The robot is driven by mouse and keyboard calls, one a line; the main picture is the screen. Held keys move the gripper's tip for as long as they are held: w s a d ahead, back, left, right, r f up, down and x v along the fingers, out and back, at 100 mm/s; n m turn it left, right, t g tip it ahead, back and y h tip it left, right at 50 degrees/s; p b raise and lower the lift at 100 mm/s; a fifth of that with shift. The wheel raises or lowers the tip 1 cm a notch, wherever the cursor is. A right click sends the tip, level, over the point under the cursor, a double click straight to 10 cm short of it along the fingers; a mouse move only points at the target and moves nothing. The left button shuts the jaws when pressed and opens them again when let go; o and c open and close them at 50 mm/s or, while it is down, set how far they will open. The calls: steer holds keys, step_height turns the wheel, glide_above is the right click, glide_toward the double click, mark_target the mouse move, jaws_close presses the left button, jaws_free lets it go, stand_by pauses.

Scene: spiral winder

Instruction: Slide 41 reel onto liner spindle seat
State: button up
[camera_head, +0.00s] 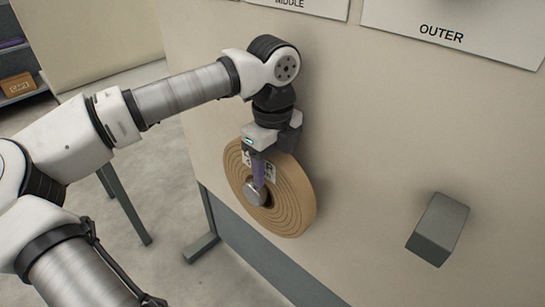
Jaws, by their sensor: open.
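A tan reel (292,200) with spiral-looking rings stands upright around a silver round spindle end (255,193), against the beige panel. The spindle end shows at the reel's middle. A white label with black print is on the reel's face, but my gripper hides most of it, so I cannot read its number. My gripper (259,176) is open and points down in front of the reel's upper face, with its purplish finger reaching close to the spindle end. I cannot tell whether the finger touches the reel, nor how close the reel's back is to the panel.
The beige panel (360,130) carries signs reading MIDDLE (290,4) and OUTER (440,33). A grey block (438,229) sticks out of the panel at right. Grey frame legs (125,203) stand below left. A shelf with a brown box (17,85) is at far left.

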jaws_close()
stand_by(0.8)
